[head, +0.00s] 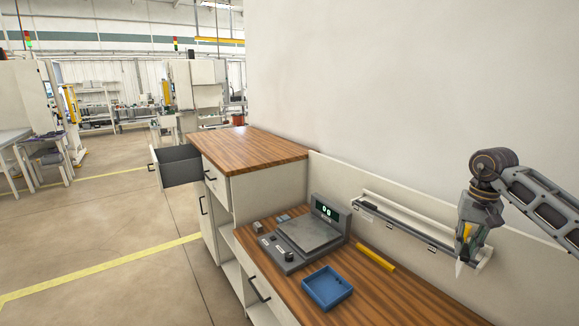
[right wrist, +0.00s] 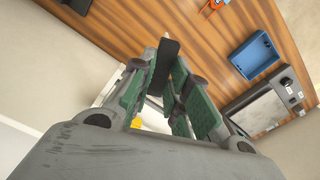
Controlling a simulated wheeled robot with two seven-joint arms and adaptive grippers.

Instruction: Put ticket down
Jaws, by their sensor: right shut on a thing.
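My right gripper (head: 466,243) hangs at the right of the head view, in front of the rail on the low back panel and above the worktop. It is shut on a small white piece, seemingly the ticket (head: 459,268), whose pale tip points down below the fingers. In the right wrist view the gripper's green-padded fingers (right wrist: 172,95) stand close together. A pale patch shows beside them, but I cannot tell if it is the ticket. Most of the ticket is hidden by the fingers. My left gripper is not in view.
The wooden worktop (head: 385,300) holds a scale (head: 308,235) with a lit display, a blue tray (head: 327,288) and a yellow bar (head: 376,257). A grey rail (head: 410,230) runs along the back panel. An open drawer (head: 178,166) juts out at the left.

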